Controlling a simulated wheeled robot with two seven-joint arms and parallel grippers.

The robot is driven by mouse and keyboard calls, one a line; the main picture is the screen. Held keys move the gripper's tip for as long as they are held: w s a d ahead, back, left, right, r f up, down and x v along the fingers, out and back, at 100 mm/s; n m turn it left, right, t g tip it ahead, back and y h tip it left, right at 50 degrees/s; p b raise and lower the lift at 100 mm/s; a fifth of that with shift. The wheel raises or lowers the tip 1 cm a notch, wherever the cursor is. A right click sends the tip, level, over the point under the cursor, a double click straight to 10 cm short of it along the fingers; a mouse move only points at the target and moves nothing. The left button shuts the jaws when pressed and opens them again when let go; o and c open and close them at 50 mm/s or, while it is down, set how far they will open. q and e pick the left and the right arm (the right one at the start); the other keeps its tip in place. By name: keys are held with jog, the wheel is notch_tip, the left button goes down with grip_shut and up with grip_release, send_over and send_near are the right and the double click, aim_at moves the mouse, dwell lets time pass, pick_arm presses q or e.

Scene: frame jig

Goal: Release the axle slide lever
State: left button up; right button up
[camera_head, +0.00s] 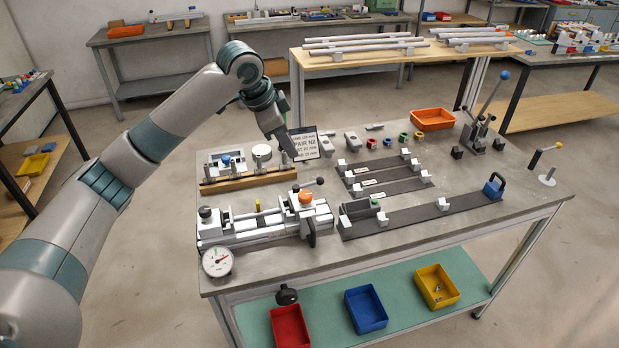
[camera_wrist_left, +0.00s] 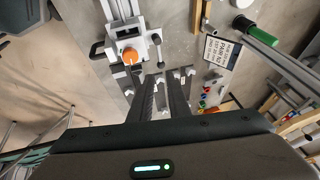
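The axle slide (camera_head: 265,225) is a white and grey fixture at the front left of the bench. At its right end are an orange knob (camera_head: 306,197) and a lever (camera_head: 309,184) with a black ball tip. In the left wrist view, the orange knob (camera_wrist_left: 130,56) and the lever's black ball (camera_wrist_left: 157,39) show at upper left. My left gripper (camera_head: 287,147) is in the air above and behind the fixture, pointing down, apart from the lever. My right gripper is in neither view.
A small sign (camera_head: 304,143) stands just beside my left gripper. A wooden-based fixture (camera_head: 248,181) lies behind the slide. Dark rails (camera_head: 425,211) with white blocks lie to the right. A tall blue-tipped lever (camera_head: 493,95) stands at the far right. A dial gauge (camera_head: 217,262) is at the front left.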

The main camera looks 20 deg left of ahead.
aim_at(311, 183)
pick_arm(q)
jog(key=p+x, duration=0.4)
jog(key=x, duration=1.2)
jog(key=shift+f, duration=0.1)
grip_shut()
dwell(1.0)
